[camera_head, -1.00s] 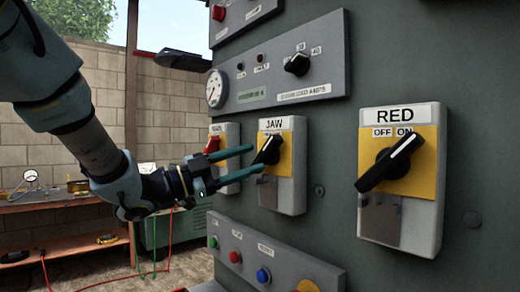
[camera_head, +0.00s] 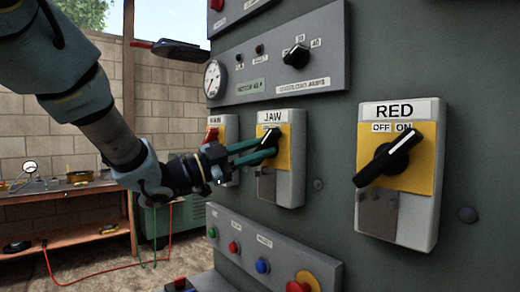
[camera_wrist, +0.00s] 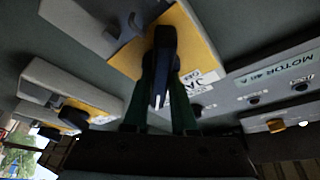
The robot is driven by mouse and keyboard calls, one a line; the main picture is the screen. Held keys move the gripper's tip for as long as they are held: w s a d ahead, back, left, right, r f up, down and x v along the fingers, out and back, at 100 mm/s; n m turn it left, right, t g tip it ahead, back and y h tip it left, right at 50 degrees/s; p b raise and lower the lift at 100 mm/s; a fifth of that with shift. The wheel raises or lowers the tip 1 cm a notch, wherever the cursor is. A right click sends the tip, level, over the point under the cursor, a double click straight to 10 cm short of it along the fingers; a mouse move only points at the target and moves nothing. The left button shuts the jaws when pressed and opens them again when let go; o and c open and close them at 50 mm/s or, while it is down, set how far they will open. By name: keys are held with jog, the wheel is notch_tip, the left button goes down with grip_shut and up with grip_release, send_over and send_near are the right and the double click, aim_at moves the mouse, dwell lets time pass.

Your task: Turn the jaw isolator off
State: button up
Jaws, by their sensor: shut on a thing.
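The JAW isolator (camera_head: 297,141) is a grey box with a yellow plate and a black rotary handle, in the middle of the head view. My gripper (camera_head: 256,151) reaches it from the left, its green fingers shut on the black handle. In the wrist view the black handle (camera_wrist: 164,60) stands between the two fingers (camera_wrist: 165,98), with the yellow plate (camera_wrist: 196,40) behind it. The fingers partly cover the handle and its OFF/ON label in the head view, so the exact handle position is hard to read.
The RED isolator (camera_head: 422,165) is to the right, its handle tilted. The MAIN isolator (camera_head: 229,129) with a red handle is close behind my gripper. A button panel (camera_head: 268,237) juts out below, and a gauge panel (camera_head: 325,60) is above. A bench (camera_head: 60,194) stands at left.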

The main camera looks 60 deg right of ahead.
grip_shut()
jog(key=shift+f, duration=0.1)
jog(key=n+t+h+b, duration=0.1)
jog(key=n+b, duration=0.1)
jog(key=n, duration=0.1)
jog(key=shift+f+n, duration=0.1)
jog(key=shift+n, duration=0.3)
jog(key=n+t+h, duration=0.1)
jog(key=n, duration=0.1)
jog(key=n+t+b, duration=0.1)
jog(key=n, duration=0.2)
jog(key=n+t+h+b, duration=0.1)
jog(key=n, duration=0.2)
jog(key=shift+t+h, duration=0.3)
jog(key=n+t, duration=0.2)
jog(key=n, duration=0.2)
jog(key=n+t, duration=0.2)
jog(key=n, duration=0.1)
jog(key=shift+n+h+b, duration=0.3)
jog(key=shift+n+b, duration=0.05)
jog(key=shift+n, duration=0.05)
jog(key=shift+n+t+p, duration=0.25)
jog(key=shift+n+t, duration=0.45)
jog(key=shift+n, duration=0.75)
jog(key=shift+n+t+p, duration=0.2)
jog(key=shift+n+t, duration=0.5)
jog(key=shift+n, duration=0.75)
jog(key=shift+y, duration=0.4)
